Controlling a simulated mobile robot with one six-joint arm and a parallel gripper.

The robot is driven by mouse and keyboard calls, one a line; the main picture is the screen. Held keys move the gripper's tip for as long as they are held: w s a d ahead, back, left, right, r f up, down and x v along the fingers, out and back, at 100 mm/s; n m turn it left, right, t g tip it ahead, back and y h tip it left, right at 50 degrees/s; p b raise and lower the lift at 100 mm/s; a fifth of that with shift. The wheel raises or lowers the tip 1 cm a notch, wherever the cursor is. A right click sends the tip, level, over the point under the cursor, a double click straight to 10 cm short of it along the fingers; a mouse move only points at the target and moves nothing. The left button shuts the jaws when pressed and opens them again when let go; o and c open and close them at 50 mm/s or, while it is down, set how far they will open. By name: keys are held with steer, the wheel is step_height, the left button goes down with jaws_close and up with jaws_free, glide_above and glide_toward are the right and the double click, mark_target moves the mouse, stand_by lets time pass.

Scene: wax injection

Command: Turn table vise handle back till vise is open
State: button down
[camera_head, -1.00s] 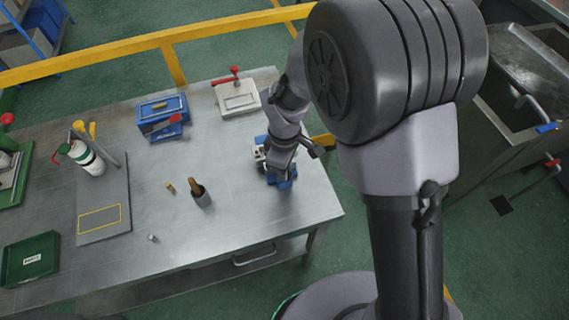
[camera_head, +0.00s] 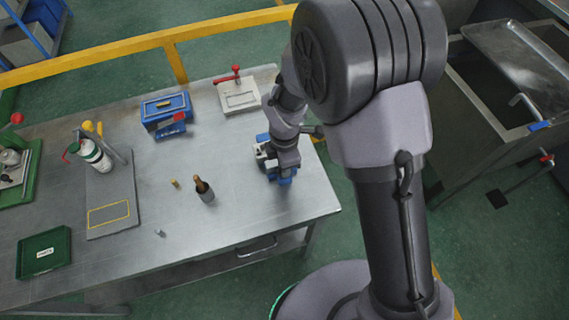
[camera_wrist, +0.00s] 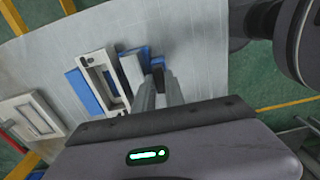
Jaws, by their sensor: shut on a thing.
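The blue and grey table vise (camera_head: 264,152) stands near the right edge of the metal table, partly covered by my arm. In the wrist view the vise (camera_wrist: 82,92) shows a pale frame-like part with blue sides, and a pale block with blue parts beside it. My gripper (camera_head: 286,170) is at the vise in the head view. In the wrist view its two grey fingers (camera_wrist: 160,88) are close together at the vise's right end. They are shut on the vise handle, which is mostly hidden by the fingers. The jaw gap cannot be judged clearly.
A white plate fixture with a red clamp (camera_head: 239,95) and a blue box (camera_head: 165,108) stand behind. A green tray (camera_head: 43,254) lies front left.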

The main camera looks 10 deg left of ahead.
stand_by(0.4)
steer(key=c, duration=1.4)
jaws_free()
